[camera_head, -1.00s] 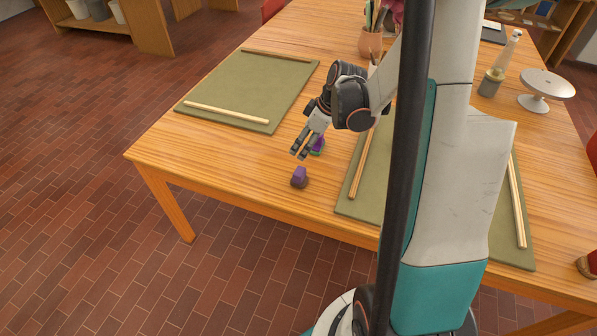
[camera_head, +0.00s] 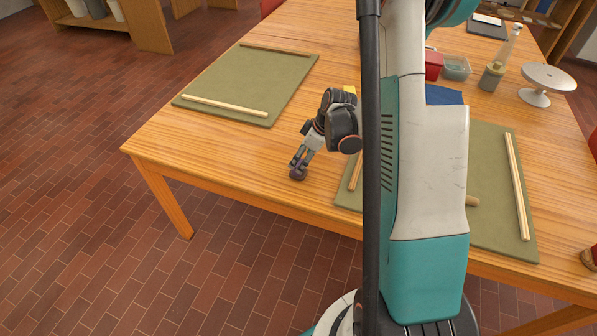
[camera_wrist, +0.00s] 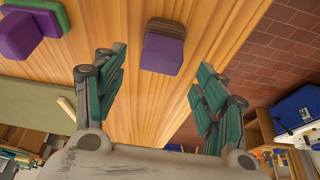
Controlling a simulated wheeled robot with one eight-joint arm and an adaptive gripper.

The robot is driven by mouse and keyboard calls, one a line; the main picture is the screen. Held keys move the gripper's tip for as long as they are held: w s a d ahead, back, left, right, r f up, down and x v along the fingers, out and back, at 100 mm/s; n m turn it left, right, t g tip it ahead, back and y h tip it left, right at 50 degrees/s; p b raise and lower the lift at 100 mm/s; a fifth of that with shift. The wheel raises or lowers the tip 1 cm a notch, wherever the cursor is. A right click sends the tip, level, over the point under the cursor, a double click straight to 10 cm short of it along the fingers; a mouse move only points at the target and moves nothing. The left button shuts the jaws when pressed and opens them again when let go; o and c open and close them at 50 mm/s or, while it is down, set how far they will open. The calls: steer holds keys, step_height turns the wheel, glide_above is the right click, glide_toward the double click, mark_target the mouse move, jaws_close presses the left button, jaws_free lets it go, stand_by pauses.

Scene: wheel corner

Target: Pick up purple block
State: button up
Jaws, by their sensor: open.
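The purple block (camera_wrist: 163,53) lies on the table near its front edge, with a dark brownish layer on one side. In the head view it (camera_head: 297,174) is partly covered by my fingers. My gripper (camera_head: 299,164) is open over it; in the wrist view the block shows between and just past the two teal-padded fingers. Both fingers look apart from it; the exact height gap is hard to tell.
A green mat (camera_head: 235,85) with wooden strips lies at the back left. Another green mat (camera_head: 490,200) with strips lies to the right, behind my arm. The table's front edge (camera_head: 240,195) is close to the block. A spray bottle (camera_head: 497,68) and white stand (camera_head: 545,83) are far right.

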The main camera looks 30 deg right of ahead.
mark_target(299, 163)
steer(key=b+x, duration=0.1)
steer(key=x, duration=0.3)
steer(key=shift+f+b, duration=0.2)
steer(key=shift+b, duration=0.15)
steer(key=c, duration=1.2)
steer(key=shift+r, duration=0.1)
step_height(299, 163, up, 20)
steer(key=p, duration=0.6)
steer(key=shift+p, duration=0.3)
steer(key=o, duration=0.6)
steer(key=c, duration=0.4)
steer(key=shift+c, duration=0.2)
